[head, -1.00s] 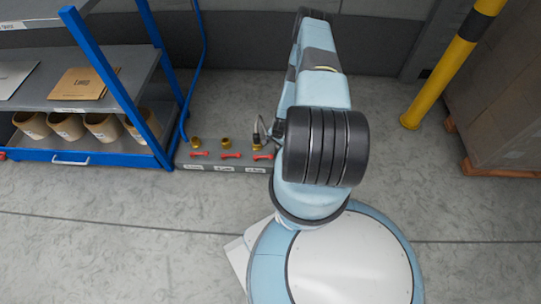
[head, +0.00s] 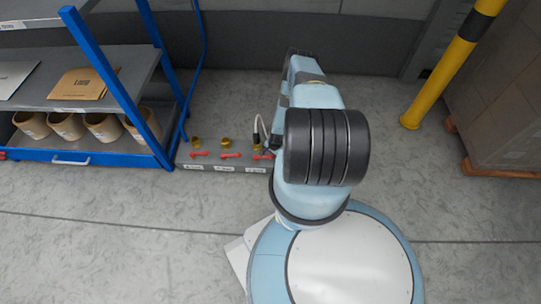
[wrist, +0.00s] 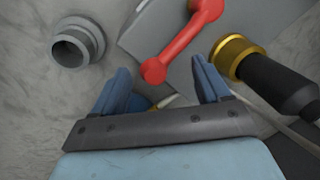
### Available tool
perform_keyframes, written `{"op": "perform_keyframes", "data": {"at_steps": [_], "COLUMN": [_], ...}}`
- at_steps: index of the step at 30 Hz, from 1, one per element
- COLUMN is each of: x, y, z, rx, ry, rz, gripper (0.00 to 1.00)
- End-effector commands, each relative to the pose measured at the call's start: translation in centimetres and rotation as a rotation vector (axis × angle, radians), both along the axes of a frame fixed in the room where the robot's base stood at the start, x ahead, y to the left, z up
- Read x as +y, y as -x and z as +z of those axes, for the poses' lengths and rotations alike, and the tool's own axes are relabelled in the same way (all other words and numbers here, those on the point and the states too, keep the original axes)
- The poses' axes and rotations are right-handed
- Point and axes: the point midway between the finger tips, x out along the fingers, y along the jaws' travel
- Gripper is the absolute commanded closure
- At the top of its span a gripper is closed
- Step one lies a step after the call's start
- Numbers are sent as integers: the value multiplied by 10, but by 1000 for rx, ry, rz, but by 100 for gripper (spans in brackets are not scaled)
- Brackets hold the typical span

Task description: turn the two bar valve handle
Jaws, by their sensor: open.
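Three red valve handles sit in a row on a grey manifold block (head: 225,168) on the floor: a left one (head: 200,154), a middle one (head: 230,155) and a right one (head: 262,156). Their labels are too small to read. In the wrist view one red handle (wrist: 180,45) lies slanted just beyond my gripper (wrist: 161,82). My gripper is open and empty, with its two blue fingers on either side of the handle's near end and no visible contact. In the head view my arm hides the gripper.
A brass fitting (wrist: 236,57) with a black hose connector (wrist: 275,85) is right of the handle in the wrist view. A grey pipe fitting (wrist: 78,42) is at left. A blue shelf rack (head: 110,85) stands left of the block, and a yellow post (head: 450,65) at right.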

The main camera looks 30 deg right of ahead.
Motion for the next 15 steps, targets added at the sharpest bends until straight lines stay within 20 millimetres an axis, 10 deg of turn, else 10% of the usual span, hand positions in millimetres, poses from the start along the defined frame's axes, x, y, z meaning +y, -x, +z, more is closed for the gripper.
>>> {"op": "perform_keyframes", "data": {"at_steps": [15], "x": [1], "y": [-1], "z": [-8], "rx": [0], "ry": [0], "rz": [0], "gripper": [29]}}
